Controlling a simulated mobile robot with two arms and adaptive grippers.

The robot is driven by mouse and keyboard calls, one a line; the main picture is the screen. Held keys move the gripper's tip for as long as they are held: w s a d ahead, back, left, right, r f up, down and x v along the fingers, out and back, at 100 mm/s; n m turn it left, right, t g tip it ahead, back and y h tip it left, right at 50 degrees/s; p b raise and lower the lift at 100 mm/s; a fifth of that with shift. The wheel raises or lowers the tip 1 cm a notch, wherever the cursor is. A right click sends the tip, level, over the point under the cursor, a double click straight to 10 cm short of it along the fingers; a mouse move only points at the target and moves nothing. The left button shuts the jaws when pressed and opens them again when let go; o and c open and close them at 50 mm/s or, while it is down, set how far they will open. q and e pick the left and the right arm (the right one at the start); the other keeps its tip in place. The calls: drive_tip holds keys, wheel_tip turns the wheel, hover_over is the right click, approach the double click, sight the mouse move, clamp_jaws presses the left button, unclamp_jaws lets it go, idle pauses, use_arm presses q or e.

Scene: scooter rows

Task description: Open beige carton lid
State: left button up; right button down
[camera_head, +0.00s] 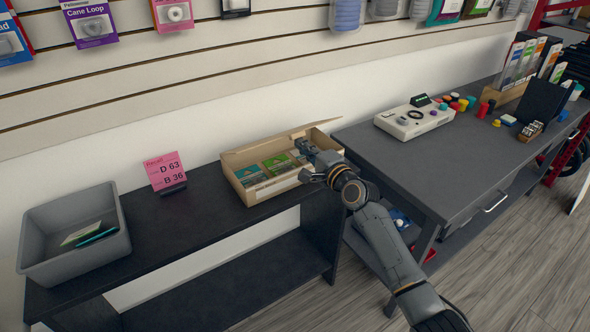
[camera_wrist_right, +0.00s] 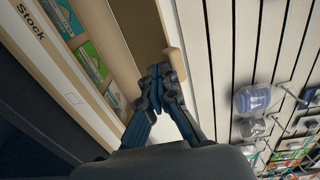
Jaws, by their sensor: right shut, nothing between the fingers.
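The beige carton (camera_head: 262,194) sits on the dark shelf unit with its top uncovered. Its lid (camera_head: 250,153) stands up along the back side, near the wall. Packets with green and dark labels (camera_head: 278,164) lie inside. My right gripper (camera_head: 306,150) is over the carton's right part. In the right wrist view its shut fingers (camera_wrist_right: 160,74) are empty and beside the lid's inner face (camera_wrist_right: 145,25), close to a pale tab on its edge (camera_wrist_right: 175,62). I cannot tell whether they touch. "Stock" is printed on the carton's front wall (camera_wrist_right: 40,40). My left gripper is out of view.
A pink sign (camera_head: 165,170) and a grey bin (camera_head: 75,238) stand to the left on the dark shelf unit (camera_head: 190,220). A grey table (camera_head: 420,160) with a control box (camera_head: 414,120) is to the right. A slatted wall with hanging packs rises behind.

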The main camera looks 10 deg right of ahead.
idle(0.3)
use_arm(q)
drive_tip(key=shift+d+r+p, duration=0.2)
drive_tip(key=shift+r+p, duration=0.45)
use_arm(e)
drive_tip(key=shift+w+a+r, duration=0.3)
drive_tip(key=shift+w+r, duration=0.55)
drive_tip(key=shift+r, duration=0.05)
drive_tip(key=shift+w+a+r, duration=0.3)
drive_tip(key=shift+w+r, duration=0.5)
drive_tip(key=shift+r, duration=0.05)
drive_tip(key=shift+b+x, duration=0.5)
drive_tip(key=shift+x, duration=0.35)
drive_tip(key=shift+w+a+r+b, duration=0.25)
drive_tip(key=shift+w+b, duration=0.2)
drive_tip(key=shift+w, duration=0.25)
drive_tip(key=shift+w+a+r+b, duration=0.2)
drive_tip(key=shift+w+b, duration=0.2)
drive_tip(key=shift+w, duration=0.25)
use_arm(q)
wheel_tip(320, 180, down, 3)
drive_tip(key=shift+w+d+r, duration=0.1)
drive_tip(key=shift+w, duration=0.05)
use_arm(e)
drive_tip(key=shift+w+a+r, duration=0.1)
drive_tip(key=shift+w, duration=0.15)
